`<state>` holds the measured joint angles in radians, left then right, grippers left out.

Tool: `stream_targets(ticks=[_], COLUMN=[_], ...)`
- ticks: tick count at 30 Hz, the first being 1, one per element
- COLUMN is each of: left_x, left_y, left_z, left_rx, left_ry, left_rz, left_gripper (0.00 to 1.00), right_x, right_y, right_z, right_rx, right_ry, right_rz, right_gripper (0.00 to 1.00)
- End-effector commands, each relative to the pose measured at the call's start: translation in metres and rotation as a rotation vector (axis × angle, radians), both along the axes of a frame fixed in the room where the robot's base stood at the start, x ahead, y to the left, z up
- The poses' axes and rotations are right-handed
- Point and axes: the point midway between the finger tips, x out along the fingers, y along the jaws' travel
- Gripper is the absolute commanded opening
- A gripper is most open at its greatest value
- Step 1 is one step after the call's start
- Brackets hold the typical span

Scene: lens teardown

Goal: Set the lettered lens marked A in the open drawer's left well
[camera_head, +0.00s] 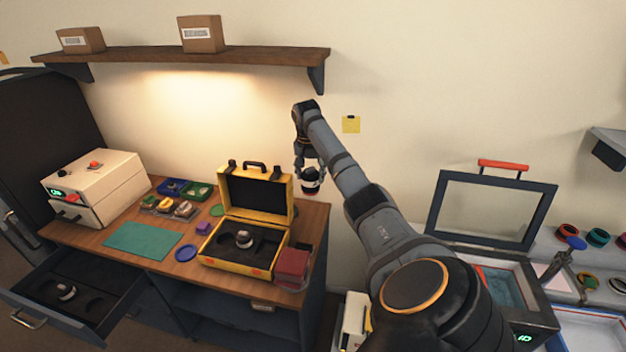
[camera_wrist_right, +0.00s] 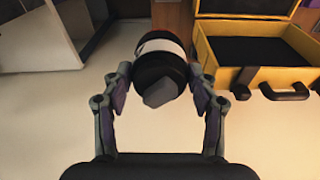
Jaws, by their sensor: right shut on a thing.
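My right gripper (camera_head: 311,170) is shut on a dark cylindrical lens (camera_head: 311,184) with a white and red band, held in the air to the right of the yellow case. The lens (camera_wrist_right: 160,68) also shows between the fingers (camera_wrist_right: 160,85) in the wrist view. No letter on it is readable. The open drawer (camera_head: 120,315) is at the lower left, lined with dark foam. A silver-and-dark round piece (camera_head: 66,291) sits in its left part; a well to the right of it looks empty. My left gripper is not in view.
The yellow case (camera_head: 217,258) stands open on the desk (camera_head: 95,240), with a round piece (camera_head: 243,239) in its foam. A red box (camera_head: 292,266), teal mat (camera_head: 143,239), small trays and a white machine (camera_head: 92,185) are around it. A shelf (camera_head: 190,56) hangs above.

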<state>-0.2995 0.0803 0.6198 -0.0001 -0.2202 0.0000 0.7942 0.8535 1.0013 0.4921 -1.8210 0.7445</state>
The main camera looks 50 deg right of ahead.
Motion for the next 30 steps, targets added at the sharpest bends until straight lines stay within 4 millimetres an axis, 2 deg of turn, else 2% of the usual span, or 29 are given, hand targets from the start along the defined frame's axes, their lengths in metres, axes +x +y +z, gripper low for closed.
stream_targets(ticks=[5, 7, 12, 16, 20, 25, 28, 30], left_x=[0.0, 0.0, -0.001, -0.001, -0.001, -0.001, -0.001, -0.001], left_y=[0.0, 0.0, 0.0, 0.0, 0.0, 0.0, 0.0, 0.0], left_z=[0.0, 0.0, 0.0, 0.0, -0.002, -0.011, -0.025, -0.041], left_rx=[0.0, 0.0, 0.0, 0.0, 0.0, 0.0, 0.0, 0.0], left_ry=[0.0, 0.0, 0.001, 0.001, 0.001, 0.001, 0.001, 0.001], left_rz=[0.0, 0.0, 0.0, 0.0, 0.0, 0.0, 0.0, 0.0], left_gripper=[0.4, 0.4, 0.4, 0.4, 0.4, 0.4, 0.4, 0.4], right_x=[0.022, 0.033, 0.048, 0.048, 0.038, 0.008, -0.014, -0.029], right_y=[0.021, 0.038, 0.093, 0.143, 0.206, 0.297, 0.346, 0.376], right_z=[-0.019, -0.035, -0.081, -0.12, -0.165, -0.223, -0.256, -0.28], right_rx=[0.001, 0.003, 0.004, 0.004, 0.008, 0.011, 0.011, 0.011], right_ry=[-0.002, -0.001, -0.001, -0.002, -0.004, -0.007, -0.009, -0.01], right_rz=[0.397, 0.572, 0.878, 1.028, 1.141, 1.226, 1.244, 1.246], right_gripper=[0.28, 0.28, 0.28, 0.28, 0.28, 0.28, 0.28, 0.28])
